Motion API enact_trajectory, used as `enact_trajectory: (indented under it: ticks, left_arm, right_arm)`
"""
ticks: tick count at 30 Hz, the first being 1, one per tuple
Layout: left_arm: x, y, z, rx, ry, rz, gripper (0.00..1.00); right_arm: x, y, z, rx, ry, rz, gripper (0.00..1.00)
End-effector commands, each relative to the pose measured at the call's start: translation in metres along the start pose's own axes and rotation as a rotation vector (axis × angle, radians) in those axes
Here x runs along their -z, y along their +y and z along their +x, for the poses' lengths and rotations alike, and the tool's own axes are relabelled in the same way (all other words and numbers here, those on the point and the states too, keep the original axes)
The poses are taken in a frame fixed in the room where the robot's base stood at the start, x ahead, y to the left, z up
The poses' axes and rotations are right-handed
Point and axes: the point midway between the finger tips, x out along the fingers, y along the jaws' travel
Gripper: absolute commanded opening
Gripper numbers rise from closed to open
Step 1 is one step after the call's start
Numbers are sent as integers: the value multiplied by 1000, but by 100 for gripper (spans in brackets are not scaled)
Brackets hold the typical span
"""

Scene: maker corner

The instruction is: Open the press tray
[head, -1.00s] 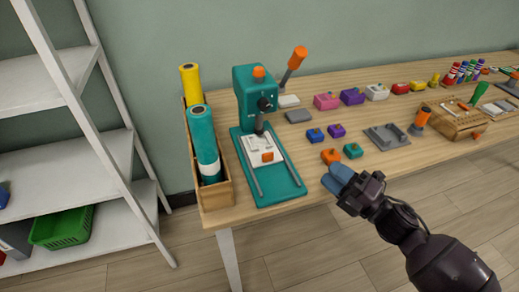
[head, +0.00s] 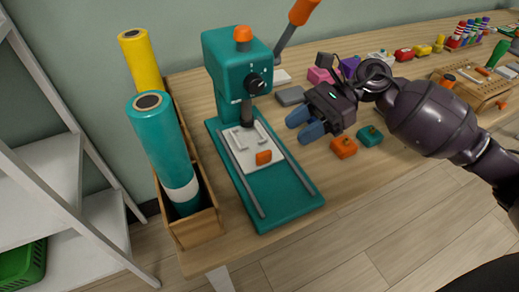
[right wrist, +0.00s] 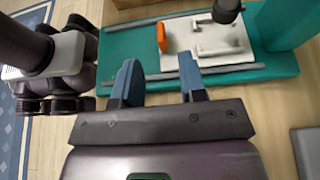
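The teal press (head: 236,72) stands on the wooden table, with an orange-tipped lever at its right. Its white press tray (head: 249,139) lies under the press head between two grey rails on the teal base, and carries an orange handle (head: 263,157) at its front. In the right wrist view the tray (right wrist: 205,42) and its orange handle (right wrist: 162,37) lie beyond my fingers. My right gripper (head: 304,125) is open and empty, to the right of the press base and apart from the handle. Its blue fingers (right wrist: 158,82) stand apart.
A wooden box (head: 195,228) with teal and yellow rolls stands left of the press. An orange block (head: 344,147), a teal block (head: 370,136) and a grey slab (head: 291,96) lie right of the press, near my right gripper.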

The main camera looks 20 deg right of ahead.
Motion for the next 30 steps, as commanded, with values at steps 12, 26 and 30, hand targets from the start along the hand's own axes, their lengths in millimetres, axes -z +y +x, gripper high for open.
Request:
enact_trajectory:
  ticks: [12,26,30]
  left_arm:
    - [-7,3,2,-7,-8,18,43]
    - [6,3,5,-7,25,27,43]
    - [4,3,5,-7,19,27,43]
  right_arm:
    - [2,1,70,-2,-5,5,38]
    - [0,0,93,2,-3,5,38]
    - [0,0,93,2,-3,5,35]
